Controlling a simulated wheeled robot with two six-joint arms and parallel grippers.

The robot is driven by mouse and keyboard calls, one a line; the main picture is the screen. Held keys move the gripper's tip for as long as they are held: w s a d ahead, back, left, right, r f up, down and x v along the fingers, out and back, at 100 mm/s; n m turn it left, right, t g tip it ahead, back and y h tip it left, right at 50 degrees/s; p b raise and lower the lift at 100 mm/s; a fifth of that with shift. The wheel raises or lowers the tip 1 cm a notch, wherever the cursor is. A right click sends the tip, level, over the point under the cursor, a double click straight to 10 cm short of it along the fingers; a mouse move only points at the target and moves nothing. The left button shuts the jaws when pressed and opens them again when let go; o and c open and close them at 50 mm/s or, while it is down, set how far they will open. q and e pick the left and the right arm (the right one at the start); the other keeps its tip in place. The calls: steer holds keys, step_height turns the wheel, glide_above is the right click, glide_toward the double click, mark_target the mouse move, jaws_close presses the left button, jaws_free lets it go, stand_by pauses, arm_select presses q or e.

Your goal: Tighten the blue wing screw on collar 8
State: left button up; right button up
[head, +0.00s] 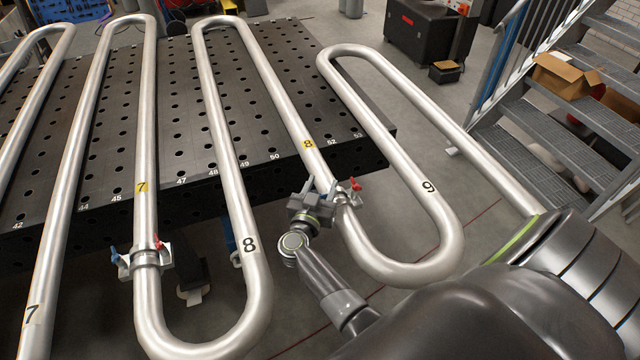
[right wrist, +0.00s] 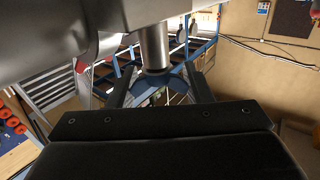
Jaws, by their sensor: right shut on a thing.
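Collar 8 (head: 344,197) sits on the silver pipe below the yellow 8 tag (head: 308,144). Its red wing screw (head: 355,184) sticks out on the right side. My right gripper (head: 322,192) is at the collar's left side, where it hides the blue wing screw in the head view. In the right wrist view the blue wing screw (right wrist: 176,72) shows at the end of a metal shank (right wrist: 154,46), between the two dark fingers of my right gripper (right wrist: 160,86). The gripper is shut on it. My left gripper is not in view.
Another collar (head: 146,257) with a blue and a red screw is on the pipe tagged 7. The dark perforated table (head: 270,182) lies behind; metal stairs (head: 560,125) stand at the right.

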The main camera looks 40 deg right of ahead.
steer(key=m+g+h, duration=0.1)
steer(key=m+g, duration=0.1)
steer(key=shift+g+h, duration=0.3)
steer(key=shift+h, duration=0.1)
steer(key=m+g+h, duration=0.1)
steer(key=g, duration=0.1)
steer(key=shift+s+d+m+g+b, duration=0.1)
steer(key=shift+s+m+g+b, duration=0.05)
steer(key=shift+m+g+b, duration=0.2)
steer(key=m+g+b, duration=0.1)
steer(key=m+g, duration=0.1)
steer(key=g, duration=0.1)
steer(key=m+g+h+b, duration=0.1)
steer(key=shift+s+d+f+g+b, duration=0.1)
steer(key=shift+s+f+g+b, duration=0.05)
steer(key=shift+s+g+b, duration=0.15)
steer(key=shift+s+r+m+g+b, duration=0.1)
steer(key=shift+m+g+b, duration=0.45)
steer(key=shift+g, duration=0.3)
steer(key=shift+s+r+m+g+b, duration=0.1)
steer(key=shift+m+g+b, duration=0.45)
steer(key=shift+g, duration=0.25)
steer(key=o, duration=1)
